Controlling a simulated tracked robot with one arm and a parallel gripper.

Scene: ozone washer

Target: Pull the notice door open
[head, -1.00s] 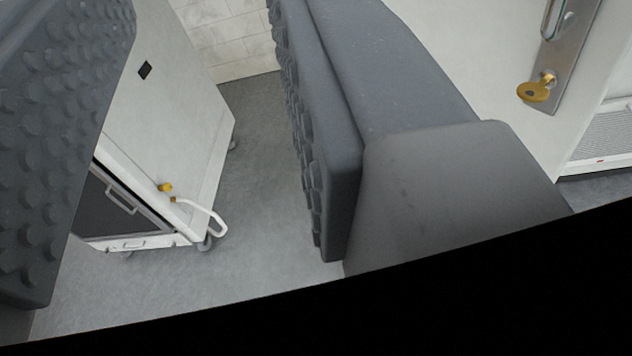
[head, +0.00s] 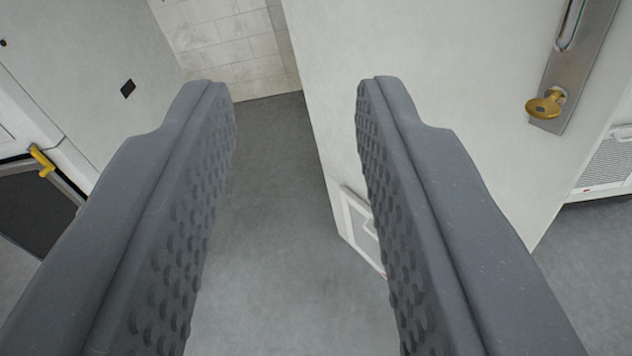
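I cannot tell for sure whether this is the notice door. A small framed piece (head: 355,222) shows low on its left side, partly hidden behind my right finger. My gripper (head: 292,92) is open and empty, its two dark ridged fingers pointing forward. Floor and wall show between them. The right finger overlaps the panel in the picture, and contact cannot be told. The lock plate and key lie right of that finger.
A white cabinet (head: 95,55) stands at the left, with a yellow handle (head: 42,162) and a dark panel (head: 35,210). Grey floor (head: 270,190) runs clear to a white brick wall (head: 225,45). A vented white unit (head: 607,160) shows at the far right.

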